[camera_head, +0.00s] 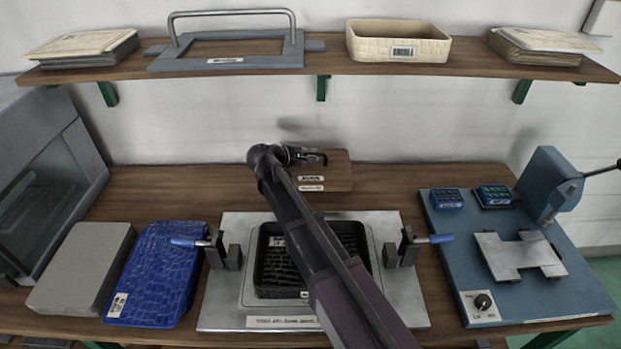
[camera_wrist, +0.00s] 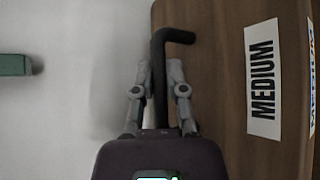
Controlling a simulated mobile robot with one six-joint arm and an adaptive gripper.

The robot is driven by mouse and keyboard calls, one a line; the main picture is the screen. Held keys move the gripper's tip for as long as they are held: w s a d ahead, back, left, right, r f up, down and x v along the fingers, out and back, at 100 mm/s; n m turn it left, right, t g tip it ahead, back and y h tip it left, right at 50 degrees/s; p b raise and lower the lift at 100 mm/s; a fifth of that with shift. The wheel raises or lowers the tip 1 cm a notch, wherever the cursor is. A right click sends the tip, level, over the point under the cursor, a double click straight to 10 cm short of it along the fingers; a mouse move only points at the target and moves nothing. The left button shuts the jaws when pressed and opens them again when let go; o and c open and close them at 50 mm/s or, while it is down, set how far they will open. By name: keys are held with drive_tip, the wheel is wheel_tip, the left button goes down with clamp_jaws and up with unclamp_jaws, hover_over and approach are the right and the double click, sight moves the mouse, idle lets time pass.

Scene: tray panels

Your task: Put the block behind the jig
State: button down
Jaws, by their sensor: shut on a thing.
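The brown wooden block (camera_head: 338,172) lies on the bench behind the jig (camera_head: 409,300), near the wall. It has pale labels on its top and front. In the wrist view its top (camera_wrist: 215,80) carries a "MEDIUM" label. My gripper (camera_head: 312,157) is over the back left part of the block, with its fingers (camera_wrist: 160,90) shut on a black bent bar (camera_wrist: 172,37). The bar looks like a handle; whether it joins the block is hidden. The jig is a metal plate with a clamp at each side and a black tray (camera_head: 268,292) in it, partly covered by my arm.
A blue panel (camera_head: 160,275) and a grey panel (camera_head: 82,268) lie left of the jig. A blue press station (camera_head: 520,290) stands at the right. A shelf (camera_head: 400,69) with a frame and a cream bin (camera_head: 398,42) runs above. Bare bench shows either side of the block.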

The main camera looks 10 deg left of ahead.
sight(297, 173)
drive_tip(key=shift+f+b, duration=1.15)
drive_tip(key=shift+f, duration=0.35)
drive_tip(key=shift+f+b, duration=1.85)
drive_tip(key=shift+f, duration=0.05)
drive_tip(key=c, duration=0.7)
unclamp_jaws()
drive_tip(key=shift+f, duration=0.1)
drive_tip(key=shift+s+r, duration=0.1)
drive_tip(key=shift+r, duration=0.1)
drive_tip(key=p+v, duration=0.4)
drive_tip(key=v, duration=0.6)
drive_tip(key=shift+s+a+r, duration=0.1)
drive_tip(key=shift+a+r, duration=0.05)
drive_tip(key=shift+a, duration=0.05)
drive_tip(key=shift+s+a+r+p, duration=0.2)
drive_tip(key=shift+s+a+p, duration=0.2)
drive_tip(key=shift+s, duration=0.15)
